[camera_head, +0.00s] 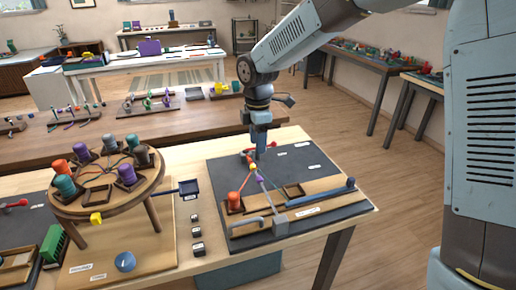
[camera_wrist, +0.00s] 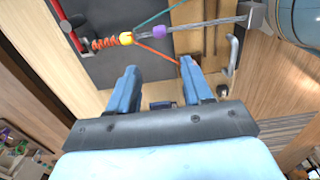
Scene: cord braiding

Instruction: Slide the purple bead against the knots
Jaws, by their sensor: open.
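The purple bead (camera_wrist: 159,32) sits on a grey cord (camera_wrist: 205,24) that runs from a grey block to the knots. The knots (camera_wrist: 103,43) form an orange-red coil at the cord's left end. A yellow bead (camera_wrist: 126,38) lies beside the knots, and a short gap separates it from the purple bead. In the head view the purple bead (camera_head: 259,179) is small, below my gripper. My gripper (camera_wrist: 158,72) is open and empty, its two fingers apart and pointing towards the cord. In the head view my gripper (camera_head: 260,153) is over the dark board.
An orange spool (camera_head: 235,202) and the grey block (camera_head: 280,223) stand on the board. A red-handled clamp (camera_wrist: 70,32) is near the knots. A round stand with several spools (camera_head: 110,165) is on the left. The board's right part is mostly clear.

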